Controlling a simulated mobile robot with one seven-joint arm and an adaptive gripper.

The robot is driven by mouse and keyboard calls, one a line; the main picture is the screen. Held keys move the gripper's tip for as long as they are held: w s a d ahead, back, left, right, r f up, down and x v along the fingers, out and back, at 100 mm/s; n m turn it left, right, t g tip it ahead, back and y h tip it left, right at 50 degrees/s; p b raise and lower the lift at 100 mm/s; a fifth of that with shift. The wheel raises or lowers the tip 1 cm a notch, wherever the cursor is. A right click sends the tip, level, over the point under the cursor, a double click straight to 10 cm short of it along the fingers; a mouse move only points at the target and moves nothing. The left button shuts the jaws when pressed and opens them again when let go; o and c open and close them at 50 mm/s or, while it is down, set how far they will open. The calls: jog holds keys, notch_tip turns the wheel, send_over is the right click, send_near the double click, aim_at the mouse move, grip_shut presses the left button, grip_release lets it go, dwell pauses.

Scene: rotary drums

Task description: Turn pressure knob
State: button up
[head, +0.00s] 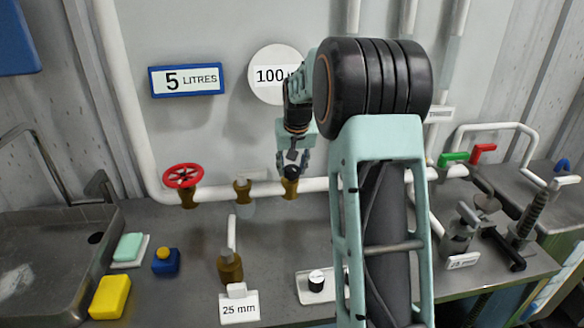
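A small dark round knob (291,171) sits on a brass fitting (289,188) on the white pipe along the back of the bench. It looks like the pressure knob, though no label shows on it. My gripper (293,164) points down right at this knob. Its fingers are small and partly merge with the knob, so I cannot tell whether they touch or grip it. A round white dial (268,74) reading "100" is above, partly hidden by my arm.
A red handwheel (182,176) and a brass valve (242,190) stand left on the pipe. Another brass fitting (231,266) has a "25 mm" card (239,307). Green (454,158) and red (482,151) handles are at right. My arm hides the bench's middle.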

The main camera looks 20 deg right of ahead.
jog(key=o, duration=0.4)
jog(key=shift+c, duration=0.2)
jog(key=v, duration=1.2)
jog(key=shift+w, duration=0.1)
